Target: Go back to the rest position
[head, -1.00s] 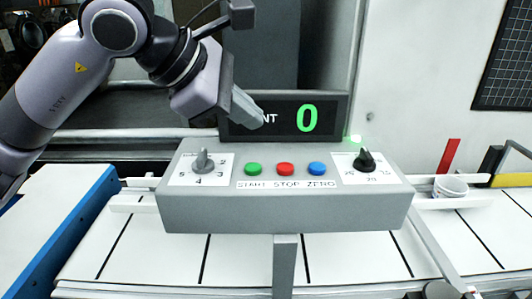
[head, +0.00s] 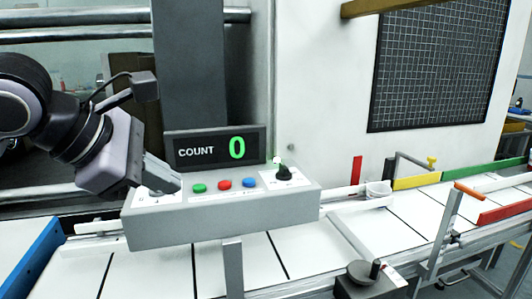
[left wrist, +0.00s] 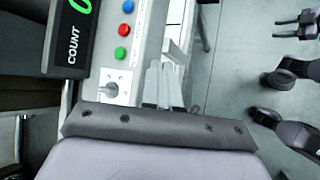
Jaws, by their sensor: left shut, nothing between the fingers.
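The control box (head: 215,222) is grey, with a dial at each end of its top. My left gripper (head: 172,182) is at the box's left end in the head view, fingers shut and empty, hiding most of the left dial. In the left wrist view the left gripper (left wrist: 165,84) points up the picture beside the box. The left dial (left wrist: 111,88) shows there, apart from the fingers. The green button (head: 199,188), red button (head: 224,184) and blue button (head: 249,182) sit in a row. The display (head: 215,148) reads COUNT 0. My right gripper cannot be made out.
A white conveyor (head: 180,272) runs under the box. A dark round knob (head: 368,272) stands at the front. A small white cup (head: 378,188) and a red strip (head: 357,170) are right of the box. A blue rail (head: 30,262) is at the left.

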